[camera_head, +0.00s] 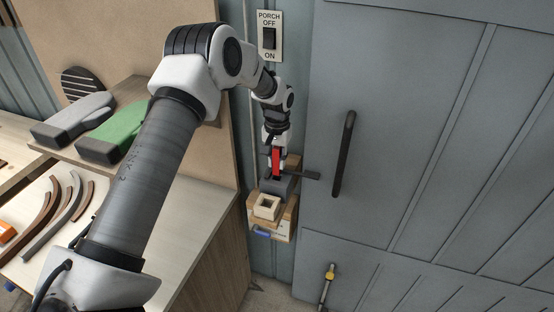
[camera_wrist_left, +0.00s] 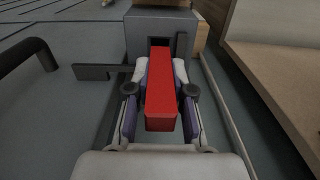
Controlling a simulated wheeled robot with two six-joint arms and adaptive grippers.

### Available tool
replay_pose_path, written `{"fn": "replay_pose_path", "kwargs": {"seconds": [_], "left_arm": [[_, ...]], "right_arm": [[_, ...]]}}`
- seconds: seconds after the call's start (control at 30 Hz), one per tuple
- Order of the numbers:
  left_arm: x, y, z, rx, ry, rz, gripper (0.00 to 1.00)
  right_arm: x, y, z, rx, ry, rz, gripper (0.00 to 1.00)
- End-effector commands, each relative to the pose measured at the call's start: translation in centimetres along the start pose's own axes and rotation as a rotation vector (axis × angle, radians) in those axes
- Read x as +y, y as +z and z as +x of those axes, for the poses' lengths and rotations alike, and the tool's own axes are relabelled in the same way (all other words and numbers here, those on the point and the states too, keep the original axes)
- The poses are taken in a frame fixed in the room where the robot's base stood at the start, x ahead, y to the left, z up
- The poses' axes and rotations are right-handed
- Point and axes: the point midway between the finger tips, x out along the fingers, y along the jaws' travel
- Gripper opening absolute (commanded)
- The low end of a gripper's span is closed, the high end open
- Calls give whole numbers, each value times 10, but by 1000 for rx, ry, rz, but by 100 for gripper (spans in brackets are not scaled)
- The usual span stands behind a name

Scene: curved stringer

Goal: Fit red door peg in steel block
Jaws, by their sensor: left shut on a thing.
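The red door peg (camera_wrist_left: 161,95) is a long red bar between the fingers of my left gripper (camera_wrist_left: 160,75), which is shut on it. In the wrist view the peg's far end meets the opening of the grey steel block (camera_wrist_left: 140,22); how deep it sits I cannot tell. In the head view the red peg (camera_head: 276,162) shows upright below my left gripper (camera_head: 275,150), above the steel block (camera_head: 283,188). A dark latch bar (camera_wrist_left: 100,71) sticks out beside the block. My right gripper is not in view.
A grey door with a dark handle (camera_head: 344,153) stands right of the block. A pale square-holed wooden block (camera_head: 267,207) sits just in front. A switch plate (camera_head: 269,36) is above.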

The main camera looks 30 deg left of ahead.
Motion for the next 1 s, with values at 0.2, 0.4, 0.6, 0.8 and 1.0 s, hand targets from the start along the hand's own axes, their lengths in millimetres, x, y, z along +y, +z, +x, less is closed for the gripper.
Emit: {"fn": "replay_pose_path", "kwargs": {"seconds": [0.2, 0.4, 0.6, 0.8, 1.0], "left_arm": [[0, 0, 0, 0, 0, 0, 0], [0, 0, 0, 0, 0, 0, 0], [0, 0, -1, 0, 0, 0, 0], [0, 0, 0, 1, 0, 0, 0], [0, 0, 0, 0, 0, 0, 0]], "right_arm": [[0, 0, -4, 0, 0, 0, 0], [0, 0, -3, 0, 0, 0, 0], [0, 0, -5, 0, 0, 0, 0], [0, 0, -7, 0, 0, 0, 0], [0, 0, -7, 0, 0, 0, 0]]}}
